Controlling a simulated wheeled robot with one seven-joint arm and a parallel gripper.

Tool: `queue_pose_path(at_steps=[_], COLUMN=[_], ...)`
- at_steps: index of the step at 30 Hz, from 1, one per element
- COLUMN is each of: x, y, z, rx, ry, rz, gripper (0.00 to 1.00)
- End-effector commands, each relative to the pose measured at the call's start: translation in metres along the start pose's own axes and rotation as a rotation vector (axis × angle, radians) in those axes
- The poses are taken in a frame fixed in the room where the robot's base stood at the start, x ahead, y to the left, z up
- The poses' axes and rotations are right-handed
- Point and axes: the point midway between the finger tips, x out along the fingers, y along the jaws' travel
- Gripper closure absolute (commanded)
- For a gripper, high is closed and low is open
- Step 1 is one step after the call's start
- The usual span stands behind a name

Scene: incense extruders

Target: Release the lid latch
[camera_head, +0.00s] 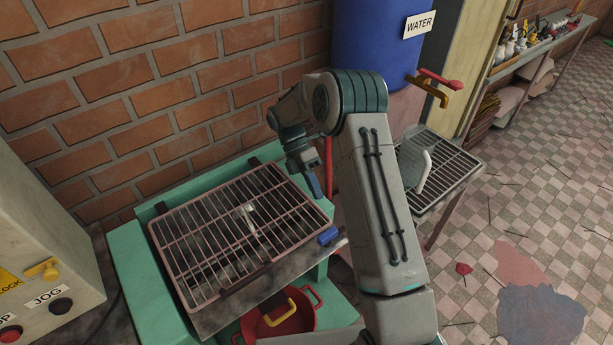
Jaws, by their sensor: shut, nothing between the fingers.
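A barred metal lid (205,222) lies closed over the hopper of a green machine (130,268). A small blue piece (328,235), which looks like the lid latch, sits at the lid's front right corner. Whether it is engaged cannot be told. My gripper (315,188) is shut and empty, pointing down above the lid's right edge. It is behind and a little left of the blue piece, apart from it. My arm hides part of the area right of the machine.
A control box (40,235) with a yellow handle and JOG button stands at left. A red pot (295,318) sits below the lid. A blue water barrel (375,35) with a tap and a wire rack (440,175) are behind my arm. A brick wall closes the back.

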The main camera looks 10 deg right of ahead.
Motion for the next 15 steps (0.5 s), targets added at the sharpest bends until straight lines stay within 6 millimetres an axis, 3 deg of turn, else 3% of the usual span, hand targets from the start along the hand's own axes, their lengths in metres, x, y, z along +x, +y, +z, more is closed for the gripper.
queue_pose_path(at_steps=[6, 15], x=[-0.034, -0.049], y=[0.003, 0.0], z=[-0.008, -0.008], rx=[-0.007, -0.004], ry=[-0.006, -0.003], rz=[0.003, 0.001], gripper=[1.0, 1.0])
